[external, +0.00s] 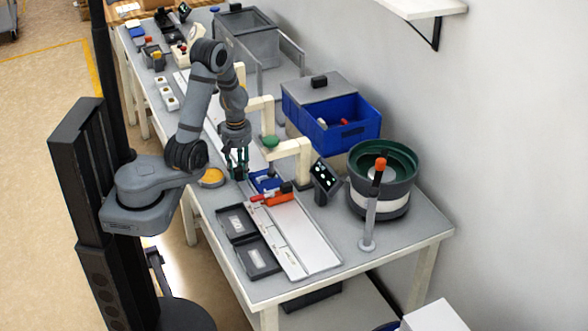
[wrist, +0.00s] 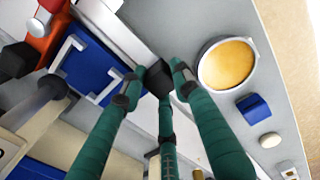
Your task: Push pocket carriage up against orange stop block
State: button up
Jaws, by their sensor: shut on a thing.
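The pocket carriage (external: 262,186) is blue and sits on the pale rail, with a white frame on top; it also shows left of my fingers in the wrist view (wrist: 86,72). The orange stop block (external: 279,200) is just beyond it along the rail, and shows at the upper left in the wrist view (wrist: 36,42). I cannot tell whether carriage and block touch. My gripper (external: 238,174) points down beside the carriage. Its green fingers are closed around a small black block (wrist: 158,78) by the carriage's near edge. Whether this block belongs to the carriage is unclear.
A yellow round button (external: 211,177) is close beside my gripper. A cream arch (external: 290,148) and a small screen (external: 325,178) stand beyond the rail. The bowl feeder (external: 382,195) is at the right. Black trays (external: 238,223) lie beside the rail, which is bare past the stop block.

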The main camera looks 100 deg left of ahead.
jog(key=shift+d, duration=0.15)
grip_shut()
jog(key=o, duration=0.8)
grip_release()
notch_tip(320, 180, up, 12)
jog(key=shift+f, duration=0.15)
notch_tip(320, 180, down, 12)
jog(key=shift+f, duration=0.1)
notch_tip(320, 180, up, 8)
jog(key=shift+r+p, duration=0.1)
jog(key=shift+p, duration=0.55)
jog(key=shift+r, duration=0.5)
